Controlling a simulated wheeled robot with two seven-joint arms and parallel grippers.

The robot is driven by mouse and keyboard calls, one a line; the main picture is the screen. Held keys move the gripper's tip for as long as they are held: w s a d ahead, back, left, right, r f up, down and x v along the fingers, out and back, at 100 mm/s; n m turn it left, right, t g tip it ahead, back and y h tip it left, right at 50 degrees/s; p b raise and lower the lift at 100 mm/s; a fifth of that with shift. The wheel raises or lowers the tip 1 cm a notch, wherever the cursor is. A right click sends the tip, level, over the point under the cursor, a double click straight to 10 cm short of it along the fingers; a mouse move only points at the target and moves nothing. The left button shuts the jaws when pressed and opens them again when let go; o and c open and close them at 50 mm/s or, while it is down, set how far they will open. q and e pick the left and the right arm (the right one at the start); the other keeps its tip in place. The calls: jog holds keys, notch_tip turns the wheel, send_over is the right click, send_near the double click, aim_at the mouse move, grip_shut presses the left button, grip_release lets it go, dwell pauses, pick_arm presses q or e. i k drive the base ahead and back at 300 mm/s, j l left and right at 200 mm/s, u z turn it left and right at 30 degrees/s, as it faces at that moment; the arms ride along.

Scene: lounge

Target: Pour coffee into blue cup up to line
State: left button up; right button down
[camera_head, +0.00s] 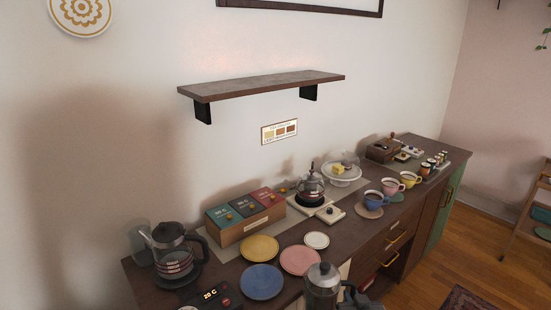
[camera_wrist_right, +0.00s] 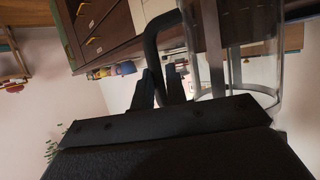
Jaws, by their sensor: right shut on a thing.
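A glass coffee press with a metal lid (camera_head: 322,285) is at the bottom centre of the head view, in front of the counter's front edge. My right gripper (camera_head: 358,300) is shut on its black handle, which also shows between the fingers in the right wrist view (camera_wrist_right: 158,45). The press looks roughly upright; how full it is cannot be told. The blue cup (camera_head: 373,201) stands upright on a tan saucer (camera_head: 368,212) farther right on the counter, apart from the press. Dark liquid seems to show in it; its line cannot be made out. My left gripper is out of view.
Pink (camera_head: 391,186) and yellow cups (camera_head: 408,180) stand beyond the blue cup. Blue (camera_head: 262,282), pink (camera_head: 300,260) and yellow plates (camera_head: 260,248) lie near the front edge. A shelf (camera_head: 265,84) is above.

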aim_at(376, 202)
jog(key=i+l, duration=0.15)
jog(key=l, duration=0.25)
jog(key=i+l, duration=0.1)
jog(key=l, duration=0.25)
jog(key=i+l, duration=0.15)
jog(key=l, duration=0.25)
jog(key=i+l, duration=0.15)
jog(key=l, duration=0.25)
jog(key=i+l+u, duration=0.1)
jog(key=l, duration=0.25)
jog(key=i+l, duration=0.15)
jog(key=l, duration=0.25)
